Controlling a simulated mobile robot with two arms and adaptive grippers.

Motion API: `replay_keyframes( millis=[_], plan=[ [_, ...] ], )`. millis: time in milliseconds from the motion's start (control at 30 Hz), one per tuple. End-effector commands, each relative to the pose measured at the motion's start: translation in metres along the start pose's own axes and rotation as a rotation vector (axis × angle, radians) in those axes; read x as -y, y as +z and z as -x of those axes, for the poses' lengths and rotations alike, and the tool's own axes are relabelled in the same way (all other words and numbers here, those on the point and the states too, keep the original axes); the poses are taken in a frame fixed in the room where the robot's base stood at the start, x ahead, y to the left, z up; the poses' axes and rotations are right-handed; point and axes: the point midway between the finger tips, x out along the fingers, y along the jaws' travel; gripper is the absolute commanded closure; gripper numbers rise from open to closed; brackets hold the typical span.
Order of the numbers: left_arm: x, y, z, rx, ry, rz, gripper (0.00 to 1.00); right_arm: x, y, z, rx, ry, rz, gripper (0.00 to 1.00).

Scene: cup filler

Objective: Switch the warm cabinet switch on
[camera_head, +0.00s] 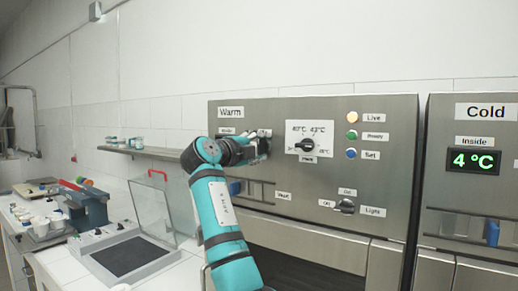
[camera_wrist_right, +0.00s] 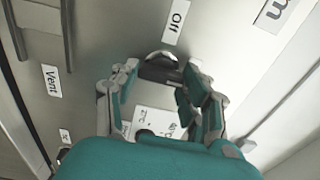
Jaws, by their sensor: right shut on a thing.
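The warm cabinet (camera_head: 275,110) is a steel front with a "Warm" label at its upper left. My right gripper (camera_head: 256,147) is at the upper left of this panel and covers the switch there in the head view. In the right wrist view the switch, a dark knob (camera_wrist_right: 160,68), sits between the two fingers of my right gripper (camera_wrist_right: 155,85), beside an "Off" label (camera_wrist_right: 176,20). The gripper is shut on it. The knob's exact turn is hard to read. My left gripper is not in view.
A temperature dial (camera_head: 308,146) and coloured lamps, among them a lit yellow Live lamp (camera_head: 352,117), are to the right. A light knob (camera_head: 346,206) is lower. The cold cabinet (camera_head: 445,130) stands at right. A clear-walled box (camera_head: 150,205) and shelf (camera_head: 155,152) are at left.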

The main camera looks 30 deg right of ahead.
Motion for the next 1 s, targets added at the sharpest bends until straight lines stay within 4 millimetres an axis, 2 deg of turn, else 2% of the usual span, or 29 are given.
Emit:
replay_keyframes(
  millis=[400,433,600,867,1000],
  plan=[
    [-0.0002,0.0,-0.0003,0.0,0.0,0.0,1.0,-0.0016,0.0,-0.0001,-0.001,0.004,-0.01,0.87],
    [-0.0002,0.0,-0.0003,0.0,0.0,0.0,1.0,-0.0016,0.0,-0.0001,-0.001,0.004,-0.01,0.53],
    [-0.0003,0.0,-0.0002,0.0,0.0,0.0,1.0,-0.0014,0.0,-0.0001,-0.001,0.004,-0.009,0.31],
    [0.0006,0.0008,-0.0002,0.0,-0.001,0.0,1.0,-0.0009,0.0001,0.0003,0.0,0.002,-0.008,0.31],
    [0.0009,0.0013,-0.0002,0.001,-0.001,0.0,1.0,-0.0008,0.0009,0.0096,0.001,0.001,-0.007,0.31]
  ],
)
